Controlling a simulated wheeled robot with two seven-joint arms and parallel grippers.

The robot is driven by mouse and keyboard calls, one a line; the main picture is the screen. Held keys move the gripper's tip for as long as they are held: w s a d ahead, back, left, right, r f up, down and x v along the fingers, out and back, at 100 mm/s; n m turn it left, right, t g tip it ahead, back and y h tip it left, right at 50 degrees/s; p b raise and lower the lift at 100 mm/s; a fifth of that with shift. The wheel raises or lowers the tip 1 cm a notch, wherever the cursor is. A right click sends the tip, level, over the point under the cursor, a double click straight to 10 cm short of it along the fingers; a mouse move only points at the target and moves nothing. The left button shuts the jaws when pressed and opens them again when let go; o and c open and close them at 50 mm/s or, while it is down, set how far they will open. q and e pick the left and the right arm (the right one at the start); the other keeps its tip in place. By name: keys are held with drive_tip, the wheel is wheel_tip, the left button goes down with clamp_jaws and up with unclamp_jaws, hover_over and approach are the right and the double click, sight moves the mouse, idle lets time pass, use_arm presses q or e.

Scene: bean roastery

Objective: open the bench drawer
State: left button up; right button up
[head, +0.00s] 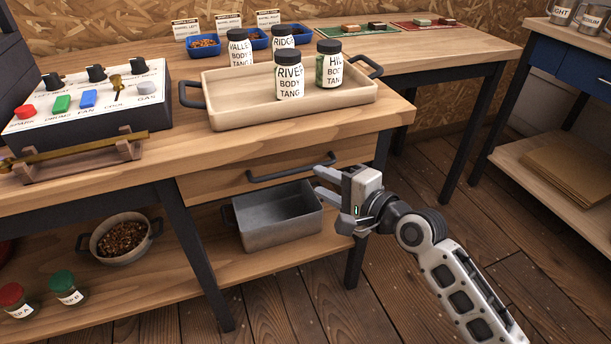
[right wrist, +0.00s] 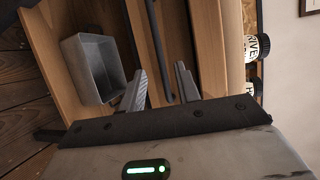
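The bench drawer (head: 225,183) has a plain wooden front under the bench top and looks shut. Its dark bar handle (head: 290,170) runs across the front. In the right wrist view the handle (right wrist: 160,45) appears as a dark bar in line with the gap between my fingers. My right gripper (head: 318,181) is open and empty, by the right end of the handle. Its two fingers also show apart in the right wrist view (right wrist: 160,75). I cannot tell whether either finger touches the handle. My left gripper is not in view.
On the bench top, a beige tray (head: 225,119) holds several labelled jars, beside a control panel (head: 85,105). Below the drawer, a grey metal bin (head: 285,228) and a pot of beans (head: 120,238) stand on the lower shelf. Floor is clear to the right.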

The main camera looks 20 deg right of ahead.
sight(300, 171)
drive_tip(key=b+x, duration=0.1)
drive_tip(key=x, duration=0.5)
drive_tip(key=shift+s, duration=0.1)
clamp_jaws()
